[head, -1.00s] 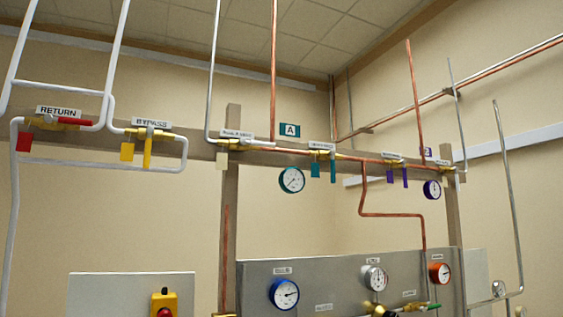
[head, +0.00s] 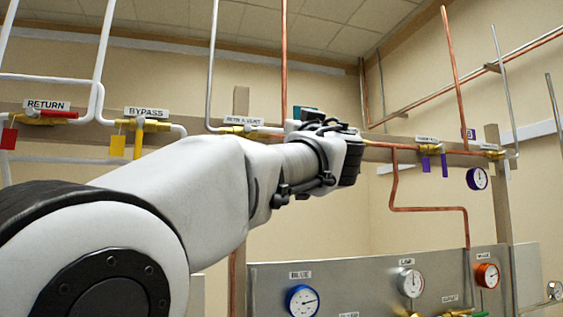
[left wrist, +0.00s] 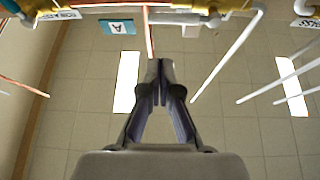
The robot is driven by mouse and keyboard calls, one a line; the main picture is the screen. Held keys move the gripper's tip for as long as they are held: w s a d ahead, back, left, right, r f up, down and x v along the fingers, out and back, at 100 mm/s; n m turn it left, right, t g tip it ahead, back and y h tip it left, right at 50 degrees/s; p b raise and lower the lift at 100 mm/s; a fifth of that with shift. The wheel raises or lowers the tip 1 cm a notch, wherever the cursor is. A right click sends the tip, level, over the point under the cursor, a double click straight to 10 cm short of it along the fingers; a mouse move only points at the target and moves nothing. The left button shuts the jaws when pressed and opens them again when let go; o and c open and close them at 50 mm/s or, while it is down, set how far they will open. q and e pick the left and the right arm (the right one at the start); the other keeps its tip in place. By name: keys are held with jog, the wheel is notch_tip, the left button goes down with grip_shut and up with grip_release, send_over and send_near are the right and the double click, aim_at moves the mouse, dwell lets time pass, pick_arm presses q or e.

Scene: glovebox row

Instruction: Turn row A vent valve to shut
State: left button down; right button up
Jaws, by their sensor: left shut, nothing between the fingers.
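The row A vent valve (head: 232,130) is a brass body under a white label, with a pale grey lever (head: 266,131) lying along the pipe, pointing right. In the left wrist view, which is upside down, the brass valve (left wrist: 228,6) shows at the top with its lever (left wrist: 185,18) pointing left. My left gripper (head: 345,150) is just right of the lever in the head view, its fingertips hidden there. The left wrist view shows the left gripper (left wrist: 158,66) shut and empty, apart from the lever in the picture. My right gripper is out of view.
The RETURN valve (head: 44,118) with a red lever and the BYPASS valve (head: 150,126) with a yellow lever are to the left. The teal A plate (left wrist: 118,27) is near the fingers. A copper pipe (head: 283,60) rises beside the lever. A gauge panel (head: 365,275) stands below.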

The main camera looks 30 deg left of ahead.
pick_arm(q)
notch_tip(320, 180, up, 2)
jog(key=s+r+n+y, duration=0.1)
jog(key=s, duration=0.1)
notch_tip(320, 180, up, 5)
jog(key=p, duration=0.9)
send_over(266, 130)
jog(key=d, duration=0.3)
jog(key=f, duration=0.4)
jog(key=shift+a+f, duration=0.3)
